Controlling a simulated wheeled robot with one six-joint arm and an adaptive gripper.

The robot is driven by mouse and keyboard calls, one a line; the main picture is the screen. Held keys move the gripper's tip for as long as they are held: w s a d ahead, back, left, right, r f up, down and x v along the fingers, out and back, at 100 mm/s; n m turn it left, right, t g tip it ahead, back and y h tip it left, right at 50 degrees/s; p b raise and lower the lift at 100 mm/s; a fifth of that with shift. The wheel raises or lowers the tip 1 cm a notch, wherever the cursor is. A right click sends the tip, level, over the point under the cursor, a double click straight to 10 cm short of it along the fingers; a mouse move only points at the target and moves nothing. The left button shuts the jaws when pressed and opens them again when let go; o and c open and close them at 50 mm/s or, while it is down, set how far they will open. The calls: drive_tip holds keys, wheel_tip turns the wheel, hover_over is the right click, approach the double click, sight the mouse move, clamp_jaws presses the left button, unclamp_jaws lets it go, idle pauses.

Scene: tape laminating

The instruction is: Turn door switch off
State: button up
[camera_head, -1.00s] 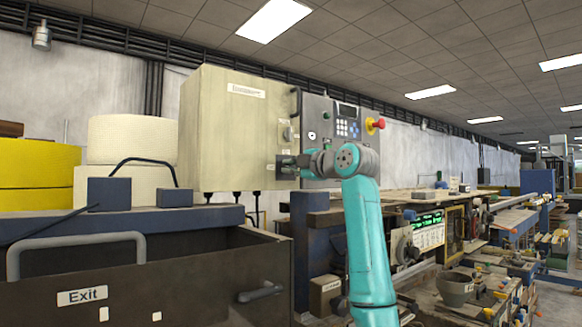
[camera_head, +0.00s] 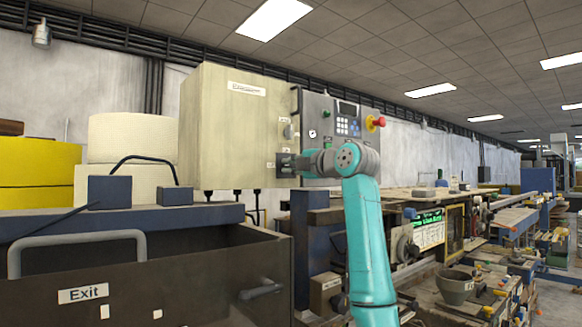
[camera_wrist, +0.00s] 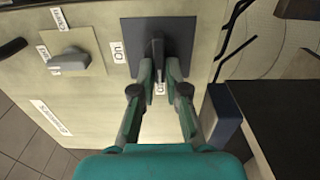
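The beige cabinet (camera_head: 225,125) has a dark square switch plate (camera_wrist: 178,30) on its face. A narrow grey switch knob (camera_wrist: 157,50) stands out from this plate. My gripper (camera_wrist: 158,68) has its fingertips close together at the knob, one on each side. I cannot tell whether they press on it. One label beside the plate reads "On"; another label is partly hidden by my fingers.
A second grey knob (camera_wrist: 70,62) sits left of the plate in the wrist view. A control panel (camera_head: 346,122) with a red button (camera_head: 376,123) stands right of the cabinet. A blue block (camera_wrist: 222,115) and dark machine parts lie right of my gripper.

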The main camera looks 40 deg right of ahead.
drive_tip(key=o, duration=0.3)
drive_tip(key=shift+s, duration=0.1)
drive_tip(key=s, duration=1.1)
drive_tip(key=shift+s+d, duration=0.2)
drive_tip(key=shift+s, duration=0.2)
